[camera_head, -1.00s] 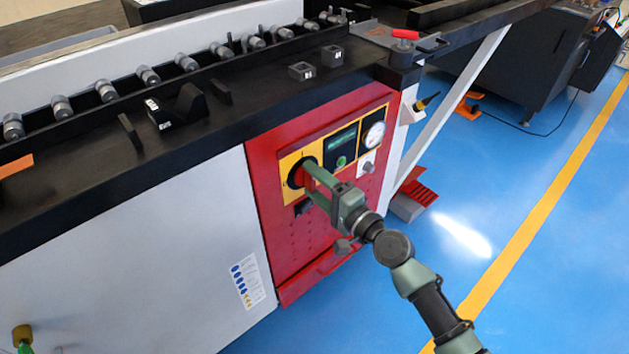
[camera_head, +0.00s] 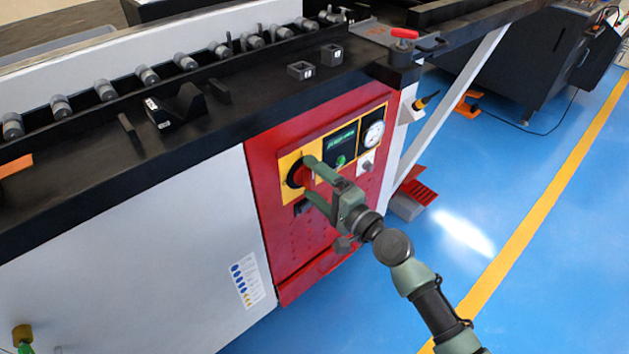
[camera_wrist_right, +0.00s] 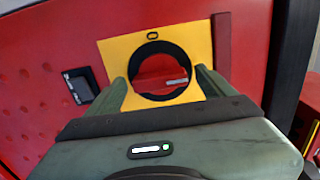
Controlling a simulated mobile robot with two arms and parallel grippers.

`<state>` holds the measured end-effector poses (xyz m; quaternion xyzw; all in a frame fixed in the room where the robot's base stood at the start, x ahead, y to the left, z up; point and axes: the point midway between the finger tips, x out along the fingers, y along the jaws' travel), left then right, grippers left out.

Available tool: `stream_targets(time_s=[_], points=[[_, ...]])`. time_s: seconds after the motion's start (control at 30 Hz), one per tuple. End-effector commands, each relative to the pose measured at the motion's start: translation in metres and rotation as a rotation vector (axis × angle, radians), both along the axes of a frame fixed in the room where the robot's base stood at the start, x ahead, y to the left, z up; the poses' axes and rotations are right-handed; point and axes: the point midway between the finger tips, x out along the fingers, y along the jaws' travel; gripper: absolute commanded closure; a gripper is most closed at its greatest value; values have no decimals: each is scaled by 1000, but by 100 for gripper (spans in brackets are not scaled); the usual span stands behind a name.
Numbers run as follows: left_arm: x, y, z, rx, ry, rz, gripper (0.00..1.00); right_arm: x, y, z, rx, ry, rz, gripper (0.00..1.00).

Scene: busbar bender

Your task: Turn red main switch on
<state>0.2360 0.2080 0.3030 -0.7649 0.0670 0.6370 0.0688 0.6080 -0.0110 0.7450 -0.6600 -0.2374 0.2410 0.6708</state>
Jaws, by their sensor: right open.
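The red main switch (camera_head: 296,175) is a round red knob in a black ring on a yellow plate, on the red front panel of the machine. In the right wrist view the switch (camera_wrist_right: 158,73) sits in the middle, with its red grip bar and a small pale label lying roughly level, slightly tilted. My right gripper (camera_head: 309,178) is open in front of the panel. Its green fingers stand on either side of the switch, and I cannot tell whether they touch it. My left gripper is not in view.
A dark display (camera_head: 341,146) with a green button and a round gauge (camera_head: 374,134) are right of the switch. The black machine bed (camera_head: 60,190) overhangs the panel. A red lever (camera_head: 404,34) stands on its corner.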

Motion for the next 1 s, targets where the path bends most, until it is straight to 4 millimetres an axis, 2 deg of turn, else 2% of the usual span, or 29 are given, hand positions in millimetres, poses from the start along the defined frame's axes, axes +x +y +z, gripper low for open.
stream_targets(time_s=[0.17, 0.33, 0.53, 1.0], points=[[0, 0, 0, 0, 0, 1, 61, -13, -11, -2, -3, 1, -1, 16], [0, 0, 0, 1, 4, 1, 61, -36, -30, -2, -2, 2, 0, 16], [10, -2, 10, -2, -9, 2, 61, -56, -46, -2, 0, 1, 0, 16], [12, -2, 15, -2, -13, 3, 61, -60, -50, 0, 1, 1, -1, 16]])
